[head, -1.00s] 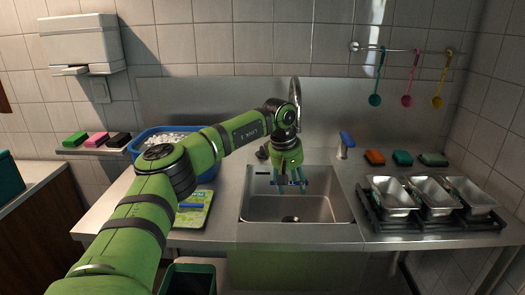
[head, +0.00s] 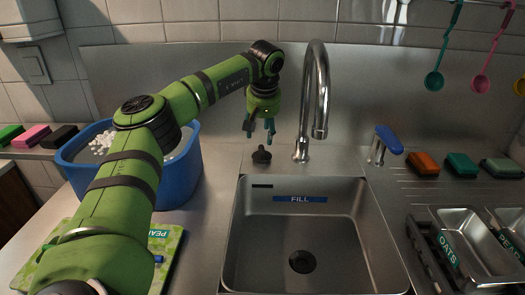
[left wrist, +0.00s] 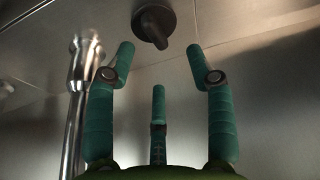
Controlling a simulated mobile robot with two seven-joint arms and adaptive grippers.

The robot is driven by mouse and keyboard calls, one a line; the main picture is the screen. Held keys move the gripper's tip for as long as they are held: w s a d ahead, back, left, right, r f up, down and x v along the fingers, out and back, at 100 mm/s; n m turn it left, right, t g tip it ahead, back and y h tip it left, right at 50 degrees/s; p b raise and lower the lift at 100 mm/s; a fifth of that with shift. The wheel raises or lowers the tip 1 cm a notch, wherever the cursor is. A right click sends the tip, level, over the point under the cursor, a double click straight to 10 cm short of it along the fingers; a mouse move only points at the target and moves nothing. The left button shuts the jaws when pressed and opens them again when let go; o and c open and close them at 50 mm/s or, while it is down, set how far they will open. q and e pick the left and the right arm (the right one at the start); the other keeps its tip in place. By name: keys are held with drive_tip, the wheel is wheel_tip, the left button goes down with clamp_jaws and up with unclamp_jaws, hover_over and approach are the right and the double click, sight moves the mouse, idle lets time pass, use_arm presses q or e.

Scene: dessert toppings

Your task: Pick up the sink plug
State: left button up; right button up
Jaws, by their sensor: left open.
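The dark sink plug (head: 261,155) stands on the steel counter behind the sink's back-left corner, left of the tap. In the left wrist view the plug (left wrist: 155,20) is at the top, just beyond the fingertips, with its narrow knob towards the gripper. My left gripper (head: 259,128) points down above the plug. Its teal fingers (left wrist: 160,58) are spread open, empty and apart from the plug. My right gripper is not in view.
The tall tap (head: 318,95) rises close to the right of my left gripper. The sink basin (head: 345,240) is empty, with a dark drain hole (head: 302,262). A blue tub (head: 185,185) with white pieces stands at left. Metal trays (head: 480,250) stand at right.

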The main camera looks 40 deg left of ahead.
sight(264, 149)
use_arm(q)
wheel_tip(264, 149, down, 3)
drive_tip(key=shift+w+r, duration=0.1)
drive_tip(key=x, duration=0.2)
drive_tip(key=shift+w+f, duration=0.2)
drive_tip(key=shift+f, duration=0.05)
drive_tip(key=shift+w+f, duration=0.1)
drive_tip(key=shift+f, duration=0.25)
clamp_jaws()
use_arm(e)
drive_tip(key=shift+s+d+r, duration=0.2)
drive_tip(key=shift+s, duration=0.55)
